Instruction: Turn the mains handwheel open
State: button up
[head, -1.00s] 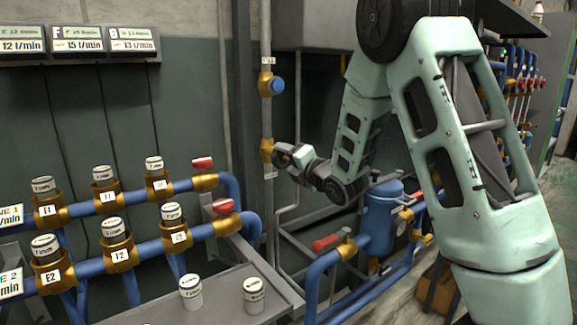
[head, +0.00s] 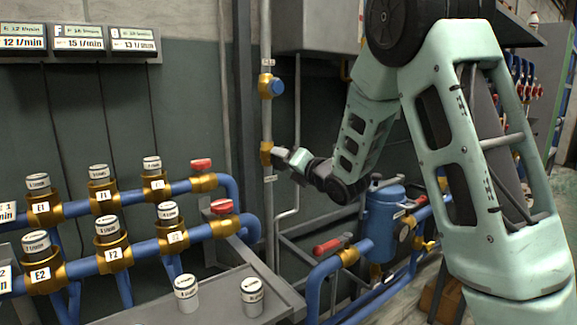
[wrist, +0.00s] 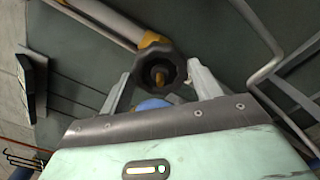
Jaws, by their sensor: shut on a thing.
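The dark handwheel (wrist: 160,70) shows in the wrist view, with a brass stem at its centre. It sits between the two fingers of my gripper (wrist: 163,84), which are shut on its rim from both sides. In the head view, my gripper (head: 281,155) is at the lower brass valve (head: 266,152) on the grey vertical pipe (head: 267,120). The handwheel itself is hard to make out there, behind the fingers. How far the wheel is turned cannot be told.
A blue knob (head: 278,87) is on the brass valve above. Blue pipes with red-handled valves (head: 222,206) and white-capped fittings (head: 107,227) stand at left. A blue tank (head: 384,225) and a red lever (head: 327,247) are below my arm. A grey bench (head: 220,305) is in front.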

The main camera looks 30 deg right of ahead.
jog(key=shift+f+n+b, duration=0.2)
jog(key=shift+n+b, duration=1.25)
jog(key=shift+n, duration=0.35)
jog(key=o, duration=1)
jog(key=shift+r, duration=0.15)
jog(key=shift+c, duration=0.2)
jog(key=shift+s, duration=0.1)
jog(key=s+b, duration=0.2)
jog(key=s, duration=0.5)
jog(key=shift+d, duration=0.1)
